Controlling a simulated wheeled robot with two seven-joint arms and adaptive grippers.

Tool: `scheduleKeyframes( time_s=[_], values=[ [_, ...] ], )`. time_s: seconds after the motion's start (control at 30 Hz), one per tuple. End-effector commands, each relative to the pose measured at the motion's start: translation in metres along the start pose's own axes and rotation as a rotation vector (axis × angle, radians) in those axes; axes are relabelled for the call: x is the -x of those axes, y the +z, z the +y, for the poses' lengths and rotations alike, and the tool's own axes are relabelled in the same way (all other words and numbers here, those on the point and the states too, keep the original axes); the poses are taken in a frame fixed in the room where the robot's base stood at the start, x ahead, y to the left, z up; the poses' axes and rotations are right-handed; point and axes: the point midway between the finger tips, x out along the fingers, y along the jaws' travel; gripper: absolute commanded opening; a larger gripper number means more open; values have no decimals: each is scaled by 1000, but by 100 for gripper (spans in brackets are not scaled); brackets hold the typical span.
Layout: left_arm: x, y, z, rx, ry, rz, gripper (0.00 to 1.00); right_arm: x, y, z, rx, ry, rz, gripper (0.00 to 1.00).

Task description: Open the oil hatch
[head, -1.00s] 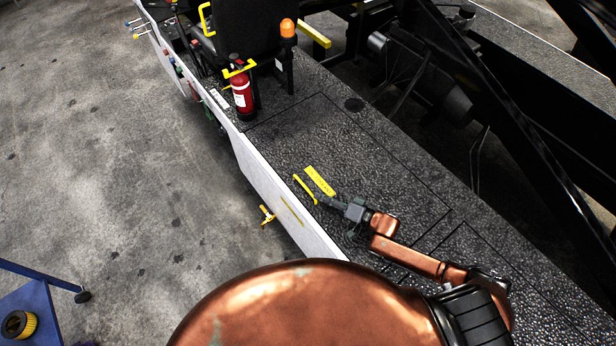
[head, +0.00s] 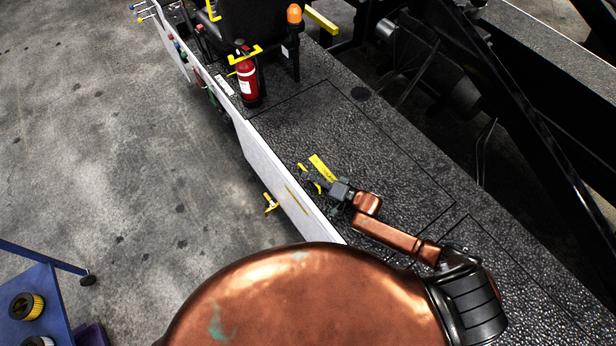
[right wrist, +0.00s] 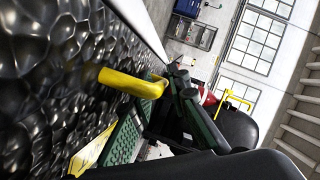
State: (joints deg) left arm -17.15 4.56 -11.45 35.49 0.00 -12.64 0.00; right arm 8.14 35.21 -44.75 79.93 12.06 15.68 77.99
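The oil hatch (head: 345,125) looks like the dark textured deck panel outlined by thin seams; it lies flat, flush with the deck. A yellow handle (head: 303,167) sits on it beside a yellow label (head: 322,166). My right gripper (head: 314,184) is low over the deck at the handle and hides its middle in the head view. In the right wrist view the handle (right wrist: 135,82) stands off the textured surface, close to my gripper's green-padded fingers (right wrist: 160,120). The fingers look apart; whether the handle lies between them is unclear. My left gripper is not in view.
A red fire extinguisher (head: 246,80), a seat and an orange beacon (head: 294,14) stand further along the deck. A white side panel (head: 275,180) edges the deck on the left. Black beams (head: 520,110) run at right.

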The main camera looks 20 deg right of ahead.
Motion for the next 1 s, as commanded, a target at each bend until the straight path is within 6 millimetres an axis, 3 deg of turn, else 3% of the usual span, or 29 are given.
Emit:
scheduleKeyframes(
  time_s=[0.2,0.43,1.0],
  values=[
    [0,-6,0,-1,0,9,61,-1,0,0,1,-1,-1,15],
    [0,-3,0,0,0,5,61,-1,0,-1,1,-1,-2,0],
    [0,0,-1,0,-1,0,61,-5,3,-5,0,-4,-1,0]
  ],
)
